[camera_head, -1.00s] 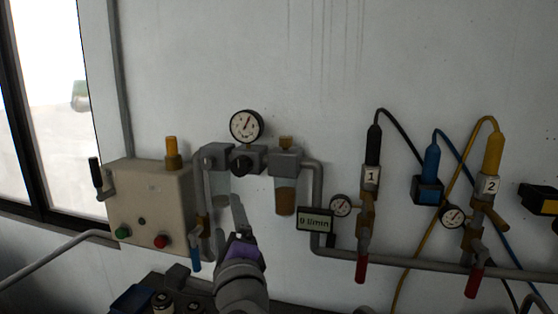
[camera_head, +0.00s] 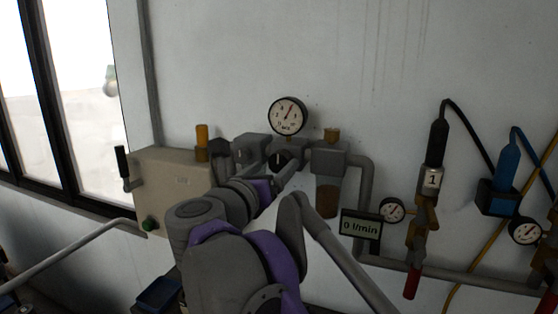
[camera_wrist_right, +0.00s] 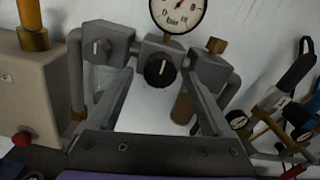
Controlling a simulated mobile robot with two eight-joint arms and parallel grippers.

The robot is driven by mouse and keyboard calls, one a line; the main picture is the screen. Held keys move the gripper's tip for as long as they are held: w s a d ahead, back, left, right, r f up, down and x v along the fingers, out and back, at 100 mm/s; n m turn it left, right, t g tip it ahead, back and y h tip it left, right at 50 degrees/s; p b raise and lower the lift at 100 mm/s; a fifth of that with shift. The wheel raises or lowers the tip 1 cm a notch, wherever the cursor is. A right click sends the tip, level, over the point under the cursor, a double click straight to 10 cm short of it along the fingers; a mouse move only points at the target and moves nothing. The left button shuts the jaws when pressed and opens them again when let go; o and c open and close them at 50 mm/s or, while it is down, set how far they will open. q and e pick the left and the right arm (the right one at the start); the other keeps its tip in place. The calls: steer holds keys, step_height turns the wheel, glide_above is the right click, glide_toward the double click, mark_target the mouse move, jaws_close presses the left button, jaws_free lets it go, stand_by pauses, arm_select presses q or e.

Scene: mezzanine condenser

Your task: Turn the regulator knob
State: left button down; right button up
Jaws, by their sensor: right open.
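The regulator knob (camera_head: 279,159) is round and black, on the grey regulator body below a white-faced gauge (camera_head: 288,115). In the right wrist view the knob (camera_wrist_right: 159,70) faces me with a pale line on its face. My right gripper (camera_head: 285,170) is open and empty. In the right wrist view its two fingers show left and right of the knob, pointing toward it. I cannot tell whether the fingertips reach around it. In the head view the fingers partly cover the knob. My left gripper is not in view.
A beige box (camera_head: 170,172) with a lever and a green button is on the left. A grey filter block (camera_head: 328,158) with a brown bowl sits right of the regulator. A display (camera_head: 360,225) reads 0 l/min. Grey pipe and hose fittings continue to the right.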

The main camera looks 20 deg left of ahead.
mark_target(278, 162)
steer(key=shift+w, duration=1.75)
jaws_close()
steer(key=shift+r+n+p, duration=0.1)
steer(key=shift+n+p, duration=0.25)
steer(key=shift+n, duration=0.05)
